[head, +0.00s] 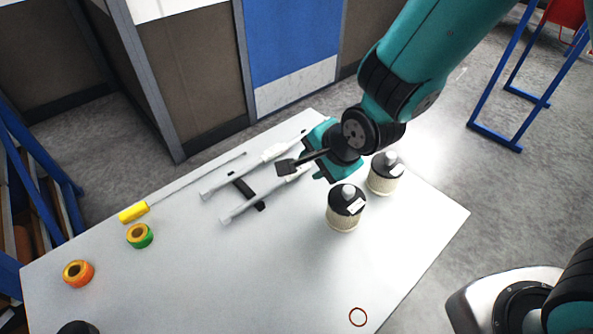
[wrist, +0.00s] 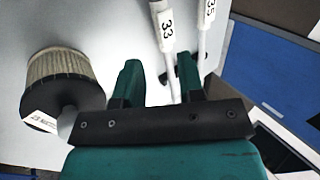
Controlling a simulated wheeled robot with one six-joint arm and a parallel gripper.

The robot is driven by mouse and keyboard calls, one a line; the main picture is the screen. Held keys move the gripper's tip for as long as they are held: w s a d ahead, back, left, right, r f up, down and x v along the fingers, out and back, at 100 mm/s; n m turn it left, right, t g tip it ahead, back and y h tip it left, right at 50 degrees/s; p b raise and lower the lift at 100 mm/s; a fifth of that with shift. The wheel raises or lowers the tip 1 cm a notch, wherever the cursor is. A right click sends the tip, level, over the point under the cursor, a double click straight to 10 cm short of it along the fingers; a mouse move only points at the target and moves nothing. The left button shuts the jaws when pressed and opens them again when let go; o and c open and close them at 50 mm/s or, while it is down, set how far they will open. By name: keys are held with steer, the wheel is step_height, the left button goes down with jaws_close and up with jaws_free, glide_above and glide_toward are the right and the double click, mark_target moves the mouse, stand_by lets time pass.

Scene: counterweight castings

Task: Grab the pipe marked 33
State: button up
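The pipe marked 33 (wrist: 167,30) is a thin white-grey pipe with a thicker labelled sleeve. In the wrist view it runs down between the two teal fingers of my gripper (wrist: 159,78), which is open and not touching it as far as I can see. In the head view this pipe (head: 243,208) is the nearer of two, lying across a black rest (head: 247,193). My gripper also shows in the head view (head: 319,155), over the pipe's right end, hiding it. The pipe marked 35 (wrist: 206,14) lies beside it, the farther one in the head view (head: 228,183).
Two filter canisters (head: 345,211) (head: 385,176) stand right of the pipes; one is close by my gripper's left side in the wrist view (wrist: 60,78). A yellow-handled screwdriver (head: 134,212), green tape (head: 140,236) and orange tape (head: 78,273) lie left. The table's front middle is clear.

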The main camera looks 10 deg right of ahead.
mark_target(299, 174)
steer(key=shift+p+x, duration=0.7)
steer(key=shift+x, duration=3.2)
steer(key=shift+w+a+r, duration=0.1)
steer(key=shift+r, duration=0.05)
jaws_close()
